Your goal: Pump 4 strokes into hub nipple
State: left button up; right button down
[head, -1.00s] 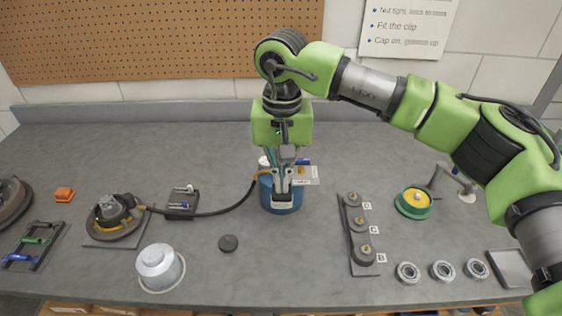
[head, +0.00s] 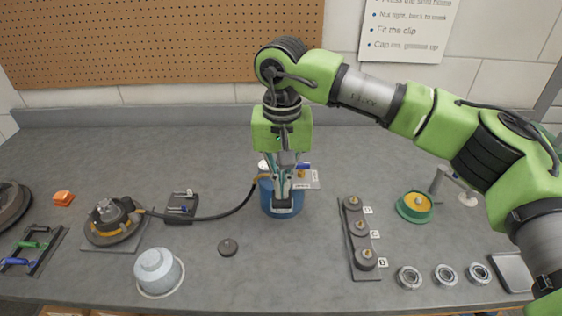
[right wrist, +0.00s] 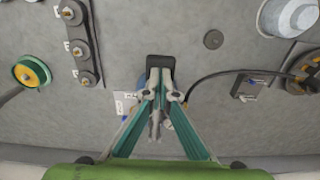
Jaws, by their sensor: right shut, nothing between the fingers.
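A blue pump can (head: 281,200) stands in the middle of the bench. A black hose (head: 225,211) runs left from it to the hub (head: 112,219), which lies on a grey plate and has a yellow-orange band. The hose end meets the hub's right side; the exact fit on the nipple is too small to tell. My right gripper (head: 284,198) points down in front of the can, shut and empty. In the right wrist view its fingertips (right wrist: 160,76) are at a black block (right wrist: 160,62) on the can; contact is unclear. The fingers hide much of the can. My left gripper is out of view.
A white cup (head: 158,272) and a dark disc (head: 228,248) lie front left. A rack of posts (head: 360,232), a green spool (head: 414,206) and several bearing rings (head: 409,277) are on the right.

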notch_tip(320, 180, up, 11)
jog(key=w+p, duration=0.1)
jog(key=p, duration=0.6)
jog(key=shift+f, duration=0.2)
dwell(0.6)
